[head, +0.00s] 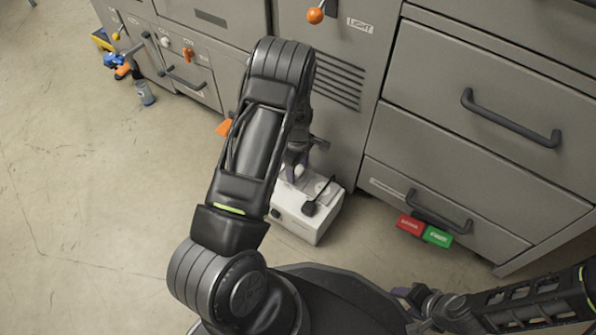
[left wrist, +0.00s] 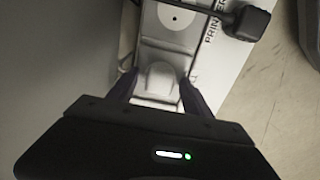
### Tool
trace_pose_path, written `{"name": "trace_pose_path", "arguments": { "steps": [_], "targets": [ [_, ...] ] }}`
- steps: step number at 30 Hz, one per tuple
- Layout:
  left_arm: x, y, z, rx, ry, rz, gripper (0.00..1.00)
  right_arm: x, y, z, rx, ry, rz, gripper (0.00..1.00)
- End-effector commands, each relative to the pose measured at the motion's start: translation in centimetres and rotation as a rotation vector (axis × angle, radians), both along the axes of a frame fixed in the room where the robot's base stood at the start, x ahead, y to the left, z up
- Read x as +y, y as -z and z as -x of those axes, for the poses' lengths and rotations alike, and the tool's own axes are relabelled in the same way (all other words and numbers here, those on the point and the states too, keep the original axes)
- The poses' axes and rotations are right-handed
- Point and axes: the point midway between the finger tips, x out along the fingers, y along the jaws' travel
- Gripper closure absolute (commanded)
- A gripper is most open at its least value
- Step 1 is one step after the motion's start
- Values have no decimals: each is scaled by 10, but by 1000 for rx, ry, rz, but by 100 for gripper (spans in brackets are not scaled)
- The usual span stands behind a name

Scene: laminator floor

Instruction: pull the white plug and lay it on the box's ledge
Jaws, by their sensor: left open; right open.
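The white box (head: 296,228) stands on the floor against the grey cabinet, and its label is partly readable in the left wrist view (left wrist: 225,62). The white plug (left wrist: 161,77) sits upright on the box's top, between the fingers of my left gripper (left wrist: 158,82). That gripper is open, one finger on each side of the plug; I cannot tell whether they touch it. In the head view my left gripper (head: 296,174) is over the box, and my arm hides part of it. The ledge is not clearly distinguishable. My right gripper (head: 408,297) is open and empty at the lower right.
Red (head: 409,224) and green (head: 438,236) blocks are by the lower drawer at right. Cabinet fronts with handles (head: 510,118) border the box. The floor (head: 100,200) at left is clear.

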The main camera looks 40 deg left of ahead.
Motion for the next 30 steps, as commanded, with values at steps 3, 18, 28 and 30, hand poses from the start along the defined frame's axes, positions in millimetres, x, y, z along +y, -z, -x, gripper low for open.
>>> {"name": "trace_pose_path", "arguments": {
  "steps": [3, 18, 28, 30],
  "targets": [
    [0, 0, 0, 0, 0, 0, 42, 0, 0, 0, 0, 0, 0, 47],
    [0, 0, 0, 0, 0, 0, 46, 0, -1, 0, 0, 0, 0, 47],
    [0, 0, 0, 0, 0, 0, 73, 0, -1, 0, 0, 0, 0, 47],
    [0, 0, 0, 0, 0, 0, 79, 0, -1, 0, 0, 0, 0, 47]
  ]
}}
